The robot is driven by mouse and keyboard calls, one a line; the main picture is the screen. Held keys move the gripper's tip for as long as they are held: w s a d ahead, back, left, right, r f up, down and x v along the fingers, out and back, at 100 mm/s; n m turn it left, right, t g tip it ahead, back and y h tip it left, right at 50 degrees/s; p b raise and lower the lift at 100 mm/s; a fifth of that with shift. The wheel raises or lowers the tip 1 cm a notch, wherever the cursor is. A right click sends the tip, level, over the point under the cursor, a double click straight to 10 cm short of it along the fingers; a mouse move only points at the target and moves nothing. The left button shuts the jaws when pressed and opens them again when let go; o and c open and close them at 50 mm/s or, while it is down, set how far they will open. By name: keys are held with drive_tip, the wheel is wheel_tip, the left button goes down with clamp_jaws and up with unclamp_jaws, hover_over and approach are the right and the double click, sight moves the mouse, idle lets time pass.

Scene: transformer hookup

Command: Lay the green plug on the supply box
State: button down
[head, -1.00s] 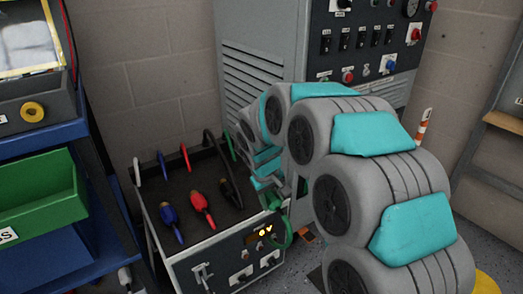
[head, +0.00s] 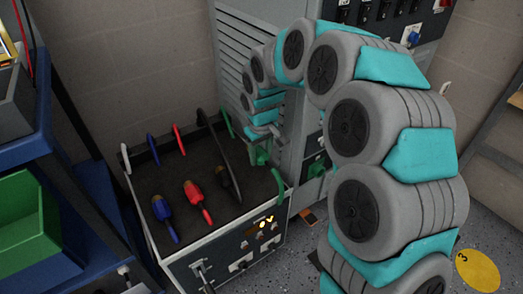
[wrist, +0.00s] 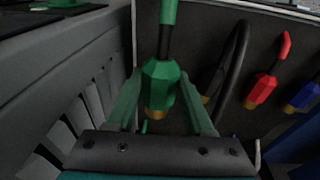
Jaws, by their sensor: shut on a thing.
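The green plug (head: 260,156) is between the fingers of my gripper (head: 264,134), over the back right part of the supply box (head: 225,262). In the wrist view the plug (wrist: 160,84) sits between the two green-tinted fingers, shut on it, with its brass end towards the camera. I cannot tell whether the plug touches the box's dark top. A green cable piece (head: 279,188) arcs at the box's right edge. The black plug (head: 226,184), red plug (head: 195,197) and blue plug (head: 163,213) lie on the top, left of the green plug.
A grey cabinet (head: 240,60) with switches stands behind and right of the box, close to my gripper. A blue cart (head: 70,215) with a green bin (head: 25,215) is at the left. A yellow floor marker (head: 478,270) lies at the lower right.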

hover_over(253, 171)
drive_tip(key=f, duration=0.4)
drive_tip(key=shift+s+d+f, duration=0.15)
drive_tip(key=shift+s, duration=0.2)
wheel_tip(253, 171, down, 3)
drive_tip(key=shift+w+r+b, duration=0.1)
drive_tip(key=shift+r+b, duration=0.05)
drive_tip(key=shift+b, duration=0.25)
drive_tip(key=shift+f, duration=0.8)
drive_tip(key=shift+c, duration=1)
unclamp_jaws()
drive_tip(key=shift+r, duration=0.1)
